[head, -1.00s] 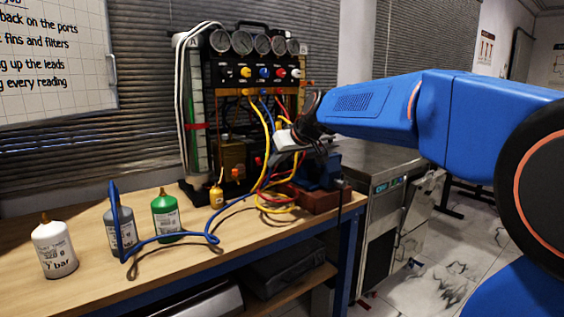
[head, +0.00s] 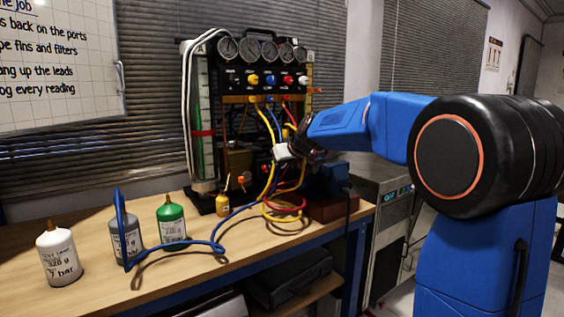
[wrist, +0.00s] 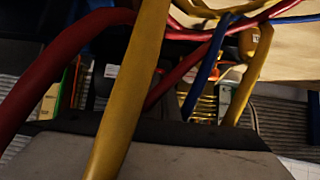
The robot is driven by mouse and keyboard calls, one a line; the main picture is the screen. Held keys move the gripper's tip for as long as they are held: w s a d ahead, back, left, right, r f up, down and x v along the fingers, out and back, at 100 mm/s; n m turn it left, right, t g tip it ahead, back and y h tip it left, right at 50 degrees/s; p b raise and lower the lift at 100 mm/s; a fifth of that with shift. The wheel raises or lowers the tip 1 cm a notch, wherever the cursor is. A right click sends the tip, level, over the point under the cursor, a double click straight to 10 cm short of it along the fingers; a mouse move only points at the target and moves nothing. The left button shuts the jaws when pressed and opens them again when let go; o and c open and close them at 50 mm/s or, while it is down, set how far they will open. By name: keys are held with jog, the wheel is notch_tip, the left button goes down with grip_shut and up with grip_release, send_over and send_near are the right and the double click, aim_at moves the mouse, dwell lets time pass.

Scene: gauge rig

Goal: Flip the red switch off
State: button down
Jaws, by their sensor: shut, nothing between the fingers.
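The gauge rig (head: 232,75) stands upright at the back of the bench. A small red part (head: 265,169) shows low on the rig, just left of my gripper; I cannot tell whether it is the red switch or which way it is set. My gripper (head: 282,152) is shut and empty, in front of the rig's lower right part among the hoses. In the wrist view my gripper (wrist: 150,152) fills the bottom, with a yellow hose (wrist: 135,85) and a red hose (wrist: 60,60) crossing close in front. The switch cannot be made out there.
Yellow, red and blue hoses hang from the rig onto the bench; a blue hose (head: 180,245) loops forward. White (head: 58,262), grey (head: 127,243) and green (head: 171,222) bottles stand at left. A small yellow bottle (head: 222,205) stands by the rig's base.

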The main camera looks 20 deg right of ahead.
aim_at(266, 173)
jog(key=shift+x, duration=2.2)
